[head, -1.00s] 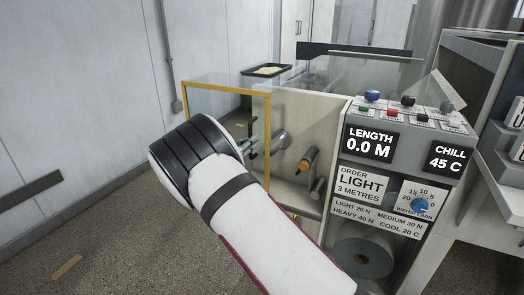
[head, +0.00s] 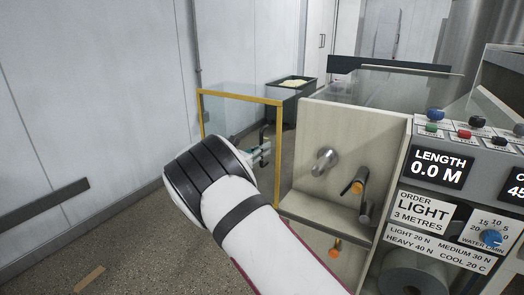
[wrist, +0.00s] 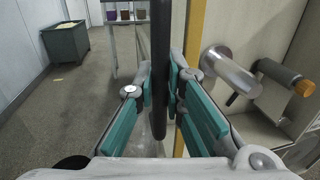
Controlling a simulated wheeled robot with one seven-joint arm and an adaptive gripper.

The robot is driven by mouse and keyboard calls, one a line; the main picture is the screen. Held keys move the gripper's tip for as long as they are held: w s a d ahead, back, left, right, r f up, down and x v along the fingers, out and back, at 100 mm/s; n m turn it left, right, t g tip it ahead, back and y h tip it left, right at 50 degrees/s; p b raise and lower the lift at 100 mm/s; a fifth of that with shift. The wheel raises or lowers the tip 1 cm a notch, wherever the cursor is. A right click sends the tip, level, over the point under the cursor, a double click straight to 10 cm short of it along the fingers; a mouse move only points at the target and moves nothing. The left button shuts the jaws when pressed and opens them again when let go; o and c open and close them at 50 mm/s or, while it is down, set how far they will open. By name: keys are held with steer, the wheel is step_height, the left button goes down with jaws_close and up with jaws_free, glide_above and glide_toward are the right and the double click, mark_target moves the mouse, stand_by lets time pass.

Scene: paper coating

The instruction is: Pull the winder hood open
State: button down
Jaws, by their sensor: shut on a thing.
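The winder hood (head: 240,96) is a clear panel in a yellow frame at left centre in the head view. It stands swung out from the winder's pale back panel (head: 350,115), with floor visible between them. My gripper (head: 262,152) is at the hood's dark upright handle (head: 264,134). In the wrist view, the teal fingers of my gripper (wrist: 160,88) are shut on the black handle bar (wrist: 160,45), one on each side. The hood's yellow edge (wrist: 195,30) runs just right of the handle. My forearm hides the hood's lower part in the head view.
A metal roller (head: 325,161) and an orange-tipped roller (head: 358,184) show uncovered on the winder. The control panel (head: 438,168) reads 0.0 M. A green bin (head: 290,100) stands behind the hood. A wall (head: 100,80) is at left, with open floor below it.

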steer(key=c, duration=1.7)
jaws_free()
steer(key=shift+o, duration=0.2)
steer(key=v, duration=1.2)
